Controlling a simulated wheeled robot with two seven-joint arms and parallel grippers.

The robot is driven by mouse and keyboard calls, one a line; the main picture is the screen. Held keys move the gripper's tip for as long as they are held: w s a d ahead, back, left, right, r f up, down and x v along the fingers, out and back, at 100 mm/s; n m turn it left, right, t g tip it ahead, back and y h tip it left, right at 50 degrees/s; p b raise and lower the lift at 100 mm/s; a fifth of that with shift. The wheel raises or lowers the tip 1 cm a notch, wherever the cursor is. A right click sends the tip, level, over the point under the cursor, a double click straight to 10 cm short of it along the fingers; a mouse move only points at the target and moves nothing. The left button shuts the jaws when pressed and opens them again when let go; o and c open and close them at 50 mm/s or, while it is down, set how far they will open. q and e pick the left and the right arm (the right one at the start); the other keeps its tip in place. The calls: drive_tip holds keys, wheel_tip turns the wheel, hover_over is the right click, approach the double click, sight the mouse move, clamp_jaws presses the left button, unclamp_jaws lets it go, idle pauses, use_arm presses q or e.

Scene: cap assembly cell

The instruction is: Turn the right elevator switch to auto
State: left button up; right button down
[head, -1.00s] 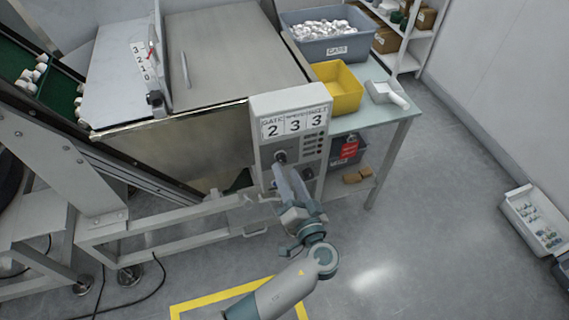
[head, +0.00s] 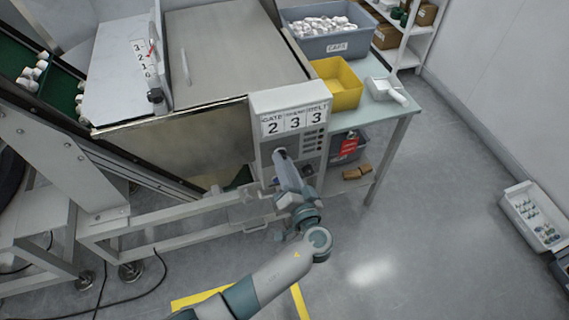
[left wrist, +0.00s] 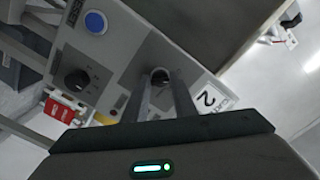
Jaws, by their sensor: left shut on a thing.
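The grey control panel (head: 263,135) stands at the front of the machine, with number cards 2, 3, 3 along its top. My left gripper (head: 280,155) reaches up to the panel's upper left, under the card 2, and covers the switch there. In the left wrist view, the fingers (left wrist: 161,84) are shut on a dark round knob (left wrist: 159,73) on the panel face. A second black rotary switch (left wrist: 76,80) with small markings sits apart from the fingers, near a blue button (left wrist: 95,21). The held knob's setting is unreadable. My right gripper is not in view.
A side table (head: 385,117) right of the panel holds a yellow bin (head: 340,98), a grey bin (head: 330,46) and a white scoop (head: 386,89). A red tag (head: 349,147) hangs on a dark bin below. A frame rail (head: 170,220) runs left of my arm. The right floor is mostly clear.

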use_arm(q)
drive_tip(key=shift+m, duration=0.3)
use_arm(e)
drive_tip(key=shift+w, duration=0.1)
use_arm(q)
drive_tip(key=shift+r+m, duration=0.1)
drive_tip(key=shift+m, duration=4)
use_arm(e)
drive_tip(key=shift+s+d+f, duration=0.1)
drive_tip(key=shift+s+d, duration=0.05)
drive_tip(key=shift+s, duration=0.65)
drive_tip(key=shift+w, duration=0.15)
use_arm(q)
drive_tip(key=o, duration=1)
drive_tip(key=shift+o, duration=0.2)
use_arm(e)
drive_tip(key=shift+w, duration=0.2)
